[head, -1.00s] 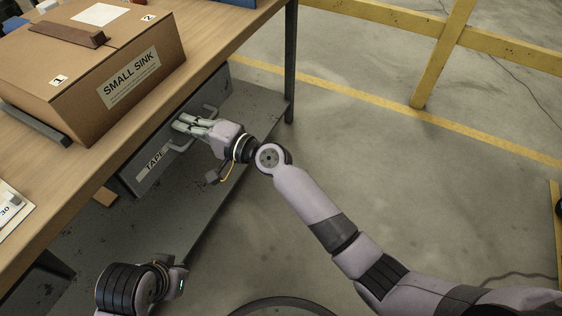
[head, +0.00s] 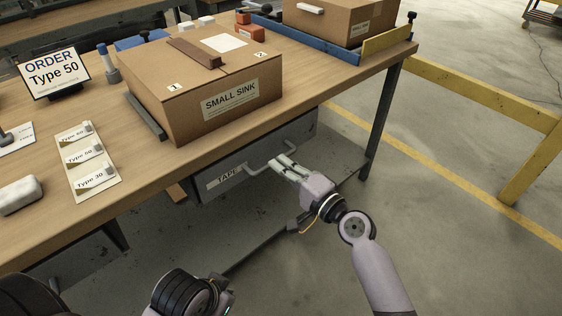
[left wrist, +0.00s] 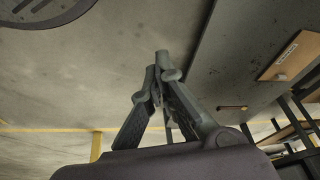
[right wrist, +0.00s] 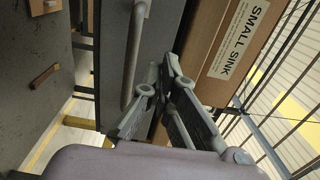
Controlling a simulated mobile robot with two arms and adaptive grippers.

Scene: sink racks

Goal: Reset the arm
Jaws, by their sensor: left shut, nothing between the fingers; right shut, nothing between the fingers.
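My right gripper (head: 280,160) is shut and empty in front of the grey drawer labelled TAPE (head: 205,190), under the workbench. The drawer's bar handle (head: 258,168) is partly hidden behind the fingers. In the right wrist view the shut fingertips (right wrist: 165,68) appear just right of the handle (right wrist: 130,70); I cannot tell whether they touch. My left arm (head: 185,294) is low at the bottom of the head view, where its fingertips do not show clearly. In the left wrist view my left gripper (left wrist: 160,62) is shut and empty, with floor behind it.
The workbench (head: 150,185) holds a SMALL SINK box (head: 200,95), an order sign (head: 55,75), a type card sheet (head: 92,165) and a blue tray (head: 330,48) with another box. A bench leg (head: 382,120) stands right of the drawer. Floor at right is open before the yellow rail (head: 480,100).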

